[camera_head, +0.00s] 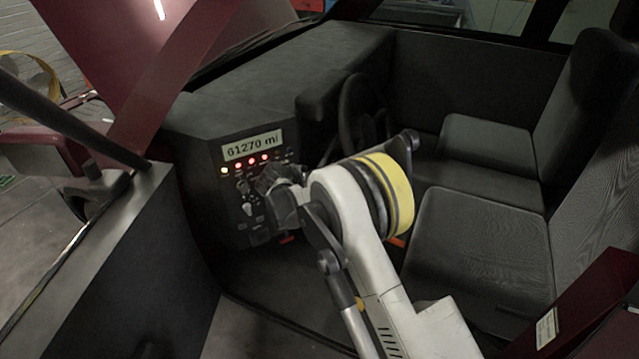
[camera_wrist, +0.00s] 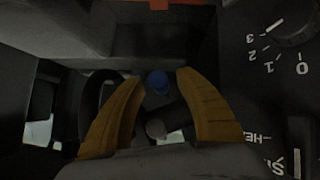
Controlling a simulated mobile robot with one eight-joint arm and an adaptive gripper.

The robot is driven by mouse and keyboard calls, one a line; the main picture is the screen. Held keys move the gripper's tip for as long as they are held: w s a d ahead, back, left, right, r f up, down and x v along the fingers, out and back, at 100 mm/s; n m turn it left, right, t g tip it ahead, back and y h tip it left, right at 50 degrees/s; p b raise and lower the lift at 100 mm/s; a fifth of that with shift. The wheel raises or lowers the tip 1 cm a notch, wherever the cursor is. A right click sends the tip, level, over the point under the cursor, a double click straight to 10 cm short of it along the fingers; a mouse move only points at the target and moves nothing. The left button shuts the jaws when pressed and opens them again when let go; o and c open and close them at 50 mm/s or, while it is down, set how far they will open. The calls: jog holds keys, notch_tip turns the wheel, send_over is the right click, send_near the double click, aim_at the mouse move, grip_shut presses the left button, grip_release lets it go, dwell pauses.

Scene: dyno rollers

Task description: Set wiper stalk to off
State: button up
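My gripper (camera_wrist: 161,78) has two orange-brown fingers that stand apart in the wrist view. A small stalk-like part with a blue rounded tip (camera_wrist: 157,83) shows between the fingertips, with a grey round end (camera_wrist: 155,128) just below it. I cannot tell whether the fingers touch either, or which one is the wiper stalk. In the head view my gripper (camera_head: 268,181) is a dark shape close to the dashboard control panel (camera_head: 231,178), and the stalk is not distinguishable there. A rotary knob (camera_wrist: 295,28) marked 0, 1, 2, 3 is at the wrist view's upper right.
The panel carries a display (camera_head: 252,145) reading 61270 mi above several lit lamps. The steering wheel (camera_head: 362,115) is right of the panel, partly behind my arm. Seats (camera_head: 485,245) fill the right side. A dark door panel (camera_head: 120,275) stands at the left.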

jog(key=v, duration=1.2)
jog(key=s+d+r+g+y, duration=0.1)
jog(key=s+d+r, duration=0.35)
jog(key=d, duration=0.25)
jog(key=s+d+r+n+g, duration=0.1)
jog(key=s+d+r, duration=0.2)
jog(key=d+r, duration=0.3)
jog(key=s+d+r+y, duration=0.1)
jog(key=s+d+r, duration=0.3)
jog(key=d, duration=0.3)
jog(key=s+d+y, duration=0.1)
jog(key=s+d, duration=0.4)
jog(key=s, duration=0.6)
jog(key=s+d+f+n+y, duration=0.1)
jog(key=s+d, duration=0.4)
jog(key=s, duration=0.7)
jog(key=shift+s+d+f+n+y, duration=0.25)
jog(key=shift+s+n+y, duration=0.05)
jog(key=shift+y, duration=0.3)
